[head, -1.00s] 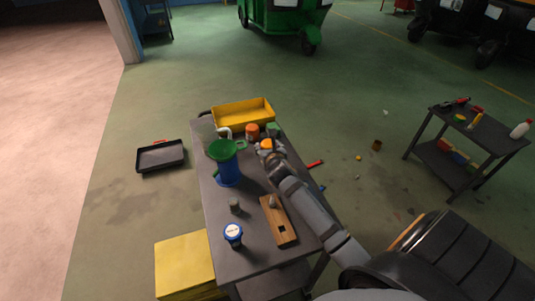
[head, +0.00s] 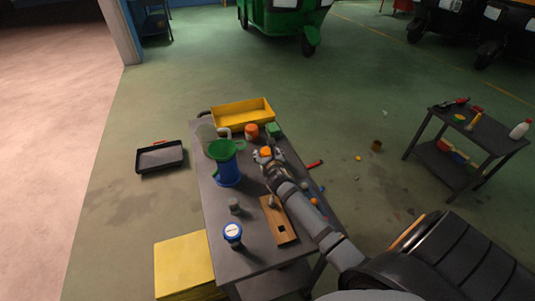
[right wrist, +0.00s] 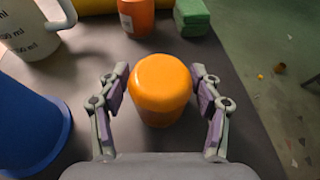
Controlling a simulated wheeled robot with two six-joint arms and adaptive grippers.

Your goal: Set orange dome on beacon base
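An orange rounded-top piece (head: 265,152), which looks like the dome, stands upright toward the far right of the grey table (head: 210,185). It also shows in the right wrist view (right wrist: 161,88), with a lighter cap over a darker orange body. My right gripper (head: 267,156) is open around it, one finger on each side, with narrow gaps in the right wrist view (right wrist: 161,95). Whether a base is under the orange piece is hidden. I cannot pick out the beacon base for certain. My left gripper is not in view.
Behind stand an orange jar (head: 251,131), a green block (head: 274,129) and a yellow tray (head: 243,114). A small orange item (head: 314,201) shows beside my arm.

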